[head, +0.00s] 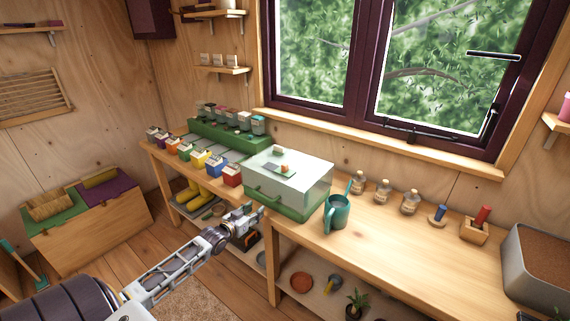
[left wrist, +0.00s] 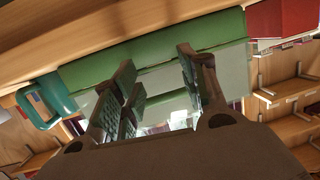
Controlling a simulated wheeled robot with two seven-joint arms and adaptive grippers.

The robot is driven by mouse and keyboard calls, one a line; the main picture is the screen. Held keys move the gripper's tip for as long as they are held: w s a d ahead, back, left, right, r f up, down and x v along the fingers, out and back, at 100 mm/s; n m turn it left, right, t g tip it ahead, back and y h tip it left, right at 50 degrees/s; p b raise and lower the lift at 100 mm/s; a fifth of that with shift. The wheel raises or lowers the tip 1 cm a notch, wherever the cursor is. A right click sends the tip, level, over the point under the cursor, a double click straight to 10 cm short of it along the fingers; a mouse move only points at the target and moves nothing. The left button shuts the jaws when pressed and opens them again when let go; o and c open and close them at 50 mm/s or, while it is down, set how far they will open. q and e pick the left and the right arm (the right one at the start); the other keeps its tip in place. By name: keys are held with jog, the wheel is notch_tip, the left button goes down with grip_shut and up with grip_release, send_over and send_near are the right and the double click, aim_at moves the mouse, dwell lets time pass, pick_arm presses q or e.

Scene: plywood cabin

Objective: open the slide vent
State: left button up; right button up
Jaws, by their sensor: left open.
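A box with a green base (head: 291,211) and a pale translucent lid (head: 312,172) stands on the bench below the window. My left gripper (head: 250,211) is at the bench's front edge, in front of the box's green base and below the lid. In the left wrist view its fingers (left wrist: 157,65) are spread and empty, facing the green base (left wrist: 150,52). The right gripper is out of view.
A teal mug (head: 337,212) stands right of the box, with several bottles (head: 384,190) behind it. A slatted wall vent (head: 35,97) is at far left. The bench's front right is clear.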

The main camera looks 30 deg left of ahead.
aim_at(283, 166)
pick_arm(q)
jog(key=w+d+r+m+t+h, duration=0.1)
jog(key=d+r, duration=0.3)
jog(key=r, duration=1.1)
jog(key=shift+w+r+t+h+p, duration=0.2)
jog(key=shift+w+t+h+p, duration=0.25)
jog(key=shift+t, duration=0.25)
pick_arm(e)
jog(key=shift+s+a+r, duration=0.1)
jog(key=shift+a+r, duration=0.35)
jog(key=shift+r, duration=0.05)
pick_arm(q)
jog(key=shift+w, duration=0.25)
jog(key=shift+w+d, duration=0.2)
jog(key=shift+w, duration=2)
jog(key=shift+w+d, duration=0.15)
jog(key=shift+w, duration=2)
jog(key=shift+w+d, duration=0.15)
jog(key=shift+w, duration=1.05)
jog(key=shift+w+p, duration=0.3)
jog(key=shift+w, duration=0.8)
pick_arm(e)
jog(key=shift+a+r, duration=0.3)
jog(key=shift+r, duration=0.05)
